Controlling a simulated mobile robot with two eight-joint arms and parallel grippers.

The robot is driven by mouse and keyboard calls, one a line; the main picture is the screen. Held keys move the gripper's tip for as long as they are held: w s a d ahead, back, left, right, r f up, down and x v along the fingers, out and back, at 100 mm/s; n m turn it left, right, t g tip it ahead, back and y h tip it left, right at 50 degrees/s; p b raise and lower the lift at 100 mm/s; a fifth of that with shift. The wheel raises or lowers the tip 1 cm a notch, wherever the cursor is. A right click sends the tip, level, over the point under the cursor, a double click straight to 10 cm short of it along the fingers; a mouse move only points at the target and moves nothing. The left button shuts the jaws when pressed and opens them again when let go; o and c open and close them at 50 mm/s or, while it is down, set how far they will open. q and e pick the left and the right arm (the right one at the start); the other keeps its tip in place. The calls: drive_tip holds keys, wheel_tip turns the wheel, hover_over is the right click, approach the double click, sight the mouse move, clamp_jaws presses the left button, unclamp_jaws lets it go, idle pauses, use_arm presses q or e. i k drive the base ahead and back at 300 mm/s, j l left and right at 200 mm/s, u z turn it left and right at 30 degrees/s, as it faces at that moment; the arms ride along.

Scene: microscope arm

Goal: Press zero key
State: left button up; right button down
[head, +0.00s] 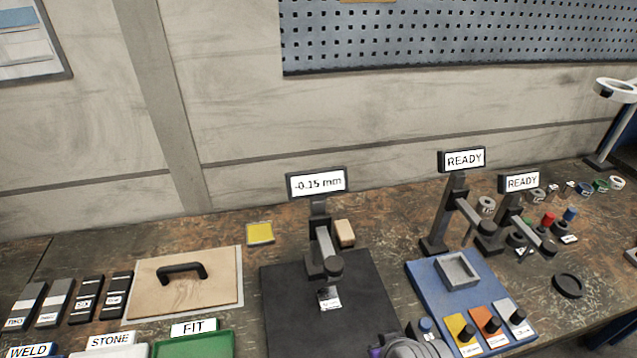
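A gauge stand with a display (318,183) reading "-0.15 mm" stands on a dark plate (290,300). Its arm reaches forward to a dark round head (330,264), and a small part with a white label (330,304) sits below it. A small blue-topped button (426,325) with a white label stands near the plate's right front edge. The label is too small to read, so I cannot tell whether this is the zero key. A grey rounded part of my own arm shows just below the button at the bottom edge. No gripper fingers are visible.
A blue base (432,287) with a grey square tray (457,271) and yellow, orange and grey labelled knobs lies to the right. Two stands there read "READY". A handled wooden board (180,295), dark labelled blocks and a green "FIT" tray (195,345) lie left.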

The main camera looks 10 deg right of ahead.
sight(425, 325)
drive_tip(key=l+z, duration=0.1)
drive_tip(key=z, duration=0.85)
drive_tip(key=i+l+z, duration=0.1)
drive_tip(key=z, duration=0.4)
